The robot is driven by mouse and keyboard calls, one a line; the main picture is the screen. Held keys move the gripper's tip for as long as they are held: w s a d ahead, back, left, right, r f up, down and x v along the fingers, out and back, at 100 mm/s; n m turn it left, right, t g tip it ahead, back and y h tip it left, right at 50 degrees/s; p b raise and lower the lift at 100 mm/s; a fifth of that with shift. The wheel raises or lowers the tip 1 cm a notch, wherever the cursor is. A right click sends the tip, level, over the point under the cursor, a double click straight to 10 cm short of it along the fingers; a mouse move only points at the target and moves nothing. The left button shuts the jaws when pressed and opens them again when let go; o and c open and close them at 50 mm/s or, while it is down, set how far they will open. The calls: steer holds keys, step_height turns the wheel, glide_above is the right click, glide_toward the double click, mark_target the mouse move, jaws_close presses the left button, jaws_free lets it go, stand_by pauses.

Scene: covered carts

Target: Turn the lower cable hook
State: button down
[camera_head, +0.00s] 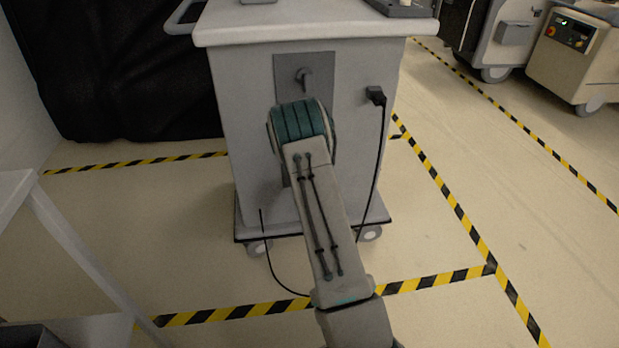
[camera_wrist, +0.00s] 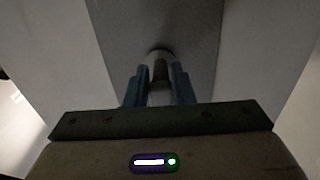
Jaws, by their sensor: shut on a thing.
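The upper cable hook (camera_head: 303,77) sits on a dark grey panel (camera_head: 318,68) on the front of the grey cart (camera_head: 245,120). The lower cable hook is hidden behind my arm in the head view. In the wrist view my gripper (camera_wrist: 160,77) is shut on a grey hook (camera_wrist: 159,62) that stands out from the dark panel (camera_wrist: 190,25). By its place low on the panel, this is the lower hook. One blue-grey finger is on each side of it. How far the hook is turned cannot be told.
A black plug (camera_head: 376,96) sits in the cart's right side, and its cable hangs down to the floor. Yellow-black tape (camera_head: 450,195) marks the floor. A white table (camera_head: 50,225) stands at left, a black cover (camera_head: 120,75) behind. Other carts (camera_head: 565,55) stand at upper right.

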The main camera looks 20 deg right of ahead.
steer(key=shift+a+f, duration=0.1)
steer(key=c, duration=1.2)
jaws_free()
steer(key=shift+c, duration=0.2)
steer(key=p+v, duration=0.2)
steer(key=v, duration=1.2)
steer(key=shift+w, duration=0.1)
